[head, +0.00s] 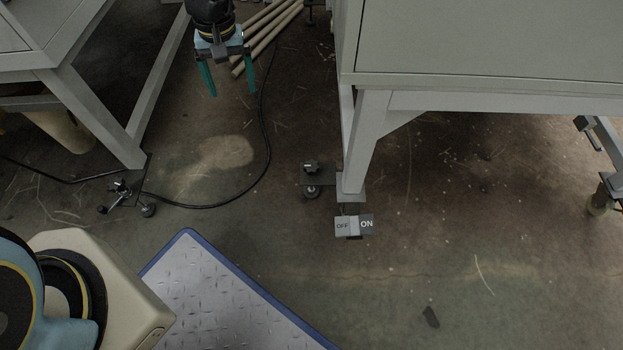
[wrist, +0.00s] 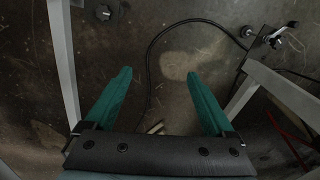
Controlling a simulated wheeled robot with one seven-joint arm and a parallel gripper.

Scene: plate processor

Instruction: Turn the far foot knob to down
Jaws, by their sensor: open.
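A black foot knob (head: 311,167) stands on a dark plate beside the foot of the grey cabinet's leg in the head view. A small caster or foot sits just below it. The same knob appears at the top left of the wrist view (wrist: 102,12). Another foot fitting with a handle (head: 121,187) is at the left table's leg, also at top right in the wrist view (wrist: 277,35). I cannot tell for certain which is called far. My gripper (head: 228,90) is open and empty above the floor, between the two legs and apart from both fittings; its teal fingers fill the wrist view's middle (wrist: 158,73).
An OFF/ON pedal (head: 354,226) lies before the cabinet leg (head: 367,145). A black cable (head: 268,130) loops across the floor. Pale rods (head: 268,30) lie behind my gripper. A blue-edged metal mat (head: 215,295) is in front. Floor between the legs is mostly clear.

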